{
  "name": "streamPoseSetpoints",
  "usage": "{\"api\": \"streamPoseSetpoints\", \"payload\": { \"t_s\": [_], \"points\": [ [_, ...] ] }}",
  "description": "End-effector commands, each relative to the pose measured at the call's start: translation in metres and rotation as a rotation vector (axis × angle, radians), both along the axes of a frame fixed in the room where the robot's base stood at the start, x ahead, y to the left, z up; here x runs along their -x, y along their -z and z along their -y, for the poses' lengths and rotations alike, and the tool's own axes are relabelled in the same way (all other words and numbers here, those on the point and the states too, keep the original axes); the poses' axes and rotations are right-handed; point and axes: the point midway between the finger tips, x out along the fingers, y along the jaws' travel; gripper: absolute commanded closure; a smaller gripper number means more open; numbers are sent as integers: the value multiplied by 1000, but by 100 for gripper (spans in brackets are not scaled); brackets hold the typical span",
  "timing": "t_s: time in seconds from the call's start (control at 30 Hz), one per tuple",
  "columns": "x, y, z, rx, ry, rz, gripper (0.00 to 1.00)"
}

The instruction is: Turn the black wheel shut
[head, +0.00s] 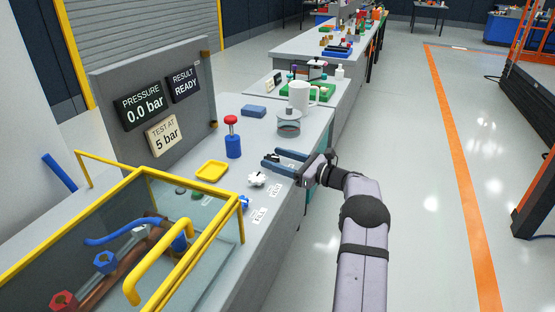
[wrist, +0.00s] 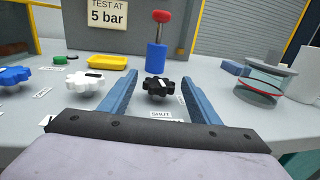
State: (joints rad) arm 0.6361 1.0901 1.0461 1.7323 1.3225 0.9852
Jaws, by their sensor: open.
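The black wheel (wrist: 157,88) is a small lobed handwheel with a white mark on its top, low on the grey bench. In the wrist view it shows between the two blue fingers of my gripper (wrist: 158,76), which are apart, one to each side of it. I cannot tell whether either finger touches it. A label reading SHUT (wrist: 161,115) lies on the near side of the wheel. In the head view my gripper (head: 271,158) is open over the bench edge, and its fingers partly hide the black wheel.
Left of the black wheel are a white wheel (wrist: 88,84) and a blue wheel (wrist: 14,75). Behind stand a red-topped blue post (wrist: 157,50) and a yellow tray (wrist: 112,63). A clear cylinder (wrist: 265,82) is at right. The gauge board (head: 155,105) reads 0.0 bar, READY.

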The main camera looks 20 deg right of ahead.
Motion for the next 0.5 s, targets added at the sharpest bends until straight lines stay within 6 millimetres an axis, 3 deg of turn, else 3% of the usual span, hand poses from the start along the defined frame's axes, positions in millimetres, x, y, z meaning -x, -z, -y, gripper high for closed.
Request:
{"api": "streamPoseSetpoints", "payload": {
  "t_s": [0.17, 0.37, 0.5],
  "points": [
    [0, 0, 0, 0, 0, 0, 44],
    [0, 0, 0, 0, 0, 0, 85],
    [0, 0, 0, 0, 2, 0, 85]
  ]
}}
